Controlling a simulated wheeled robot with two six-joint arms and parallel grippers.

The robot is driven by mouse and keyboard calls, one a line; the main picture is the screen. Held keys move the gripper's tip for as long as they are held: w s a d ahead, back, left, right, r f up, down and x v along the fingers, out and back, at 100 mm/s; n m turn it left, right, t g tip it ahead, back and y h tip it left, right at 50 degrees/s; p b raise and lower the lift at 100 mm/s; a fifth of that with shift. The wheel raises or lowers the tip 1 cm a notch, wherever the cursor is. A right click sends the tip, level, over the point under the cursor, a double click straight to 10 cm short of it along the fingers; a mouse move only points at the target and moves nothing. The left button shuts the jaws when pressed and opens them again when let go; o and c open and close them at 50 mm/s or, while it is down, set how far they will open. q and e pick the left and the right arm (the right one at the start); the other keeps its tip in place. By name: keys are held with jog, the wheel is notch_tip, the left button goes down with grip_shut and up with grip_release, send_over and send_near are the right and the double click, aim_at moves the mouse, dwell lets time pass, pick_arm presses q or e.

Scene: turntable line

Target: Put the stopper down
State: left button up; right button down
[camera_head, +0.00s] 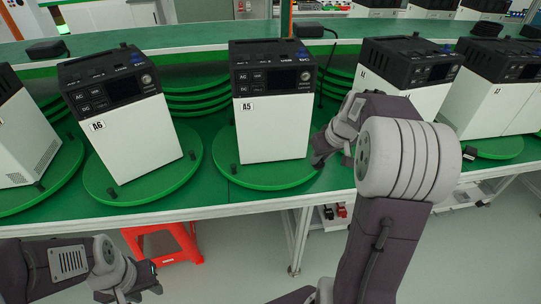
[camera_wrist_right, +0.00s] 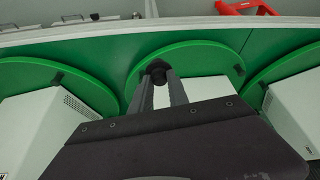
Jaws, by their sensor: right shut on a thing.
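My right gripper (camera_head: 319,160) is at the right side of the white box labelled A5 (camera_head: 274,130), over the right edge of its green turntable (camera_head: 262,181). In the right wrist view, the gripper (camera_wrist_right: 157,72) is shut on a small black stopper (camera_wrist_right: 156,65) near the rim of the turntable (camera_wrist_right: 195,52). I cannot tell whether the stopper touches the disc; it is hidden in the head view.
A box labelled A6 (camera_head: 124,127) stands on the neighbouring turntable (camera_head: 150,192), with small black stoppers around it. More boxes (camera_head: 405,75) stand to the right. A red stool (camera_head: 162,243) is below the table edge. Stacked green discs (camera_head: 196,92) lie behind.

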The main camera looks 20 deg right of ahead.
jog(key=shift+a, duration=0.1)
jog(key=w+f, duration=0.2)
jog(key=w, duration=0.1)
jog(key=w+a+f, duration=0.1)
jog(key=w+f, duration=0.1)
jog(key=w, duration=0.2)
jog(key=w+a+f, duration=0.1)
jog(key=w+f, duration=0.2)
jog(key=w, duration=0.1)
jog(key=shift+w+a+p, duration=0.15)
jog(key=shift+a+p, duration=0.05)
jog(key=shift+p, duration=0.2)
notch_tip(320, 180, down, 4)
jog(key=shift+f+b, duration=0.1)
jog(key=shift+b, duration=0.2)
jog(key=c, duration=1.3)
grip_release()
